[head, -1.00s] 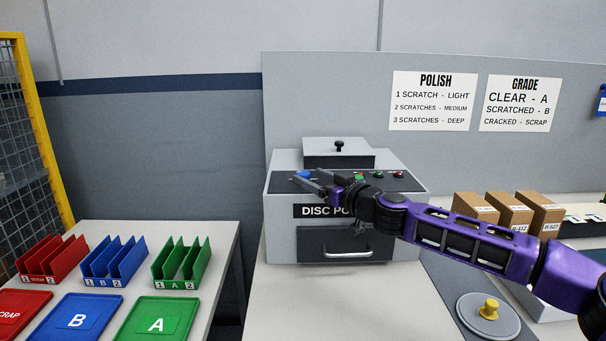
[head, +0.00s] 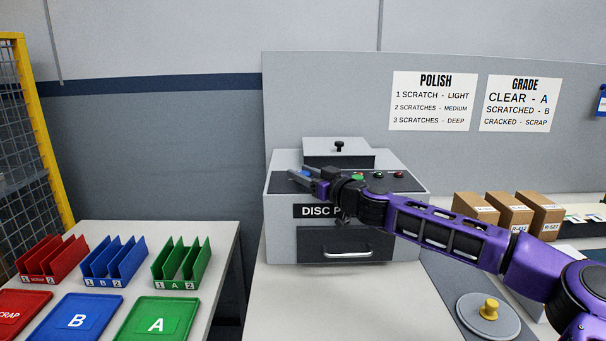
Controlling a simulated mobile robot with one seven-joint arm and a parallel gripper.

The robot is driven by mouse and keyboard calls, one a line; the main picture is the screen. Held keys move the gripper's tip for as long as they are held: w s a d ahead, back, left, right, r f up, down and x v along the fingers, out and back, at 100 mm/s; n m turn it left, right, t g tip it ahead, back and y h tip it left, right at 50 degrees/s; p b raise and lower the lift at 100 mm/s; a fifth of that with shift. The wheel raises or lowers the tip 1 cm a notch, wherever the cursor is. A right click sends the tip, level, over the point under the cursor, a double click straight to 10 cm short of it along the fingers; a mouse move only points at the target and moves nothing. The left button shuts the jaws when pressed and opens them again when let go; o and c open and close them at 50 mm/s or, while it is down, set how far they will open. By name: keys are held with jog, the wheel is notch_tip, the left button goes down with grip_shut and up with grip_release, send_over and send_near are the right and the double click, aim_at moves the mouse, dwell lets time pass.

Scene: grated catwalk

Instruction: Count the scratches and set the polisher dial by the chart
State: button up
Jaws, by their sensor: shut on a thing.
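The disc polisher (head: 282,215) is a grey box with a dark sloped control panel, a lid with a black knob on top, and a drawer with a silver handle. My gripper (head: 306,176) is at the left of the panel, shut on the blue dial (head: 306,173), which shows only in part between the fingers. The dial's marks and setting cannot be made out. The polish chart (head: 433,101) on the back panel reads 1 scratch light, 2 scratches medium, 3 scratches deep. No disc or scratches can be seen.
A green button (head: 357,176) and small red-topped controls lie right of my gripper. The grade chart (head: 519,104) hangs beside the polish chart. Red, blue and green racks and trays fill the left table. Cardboard boxes (head: 508,214) and a round yellow-knobbed plate (head: 488,318) are at right.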

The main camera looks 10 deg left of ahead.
grip_shut()
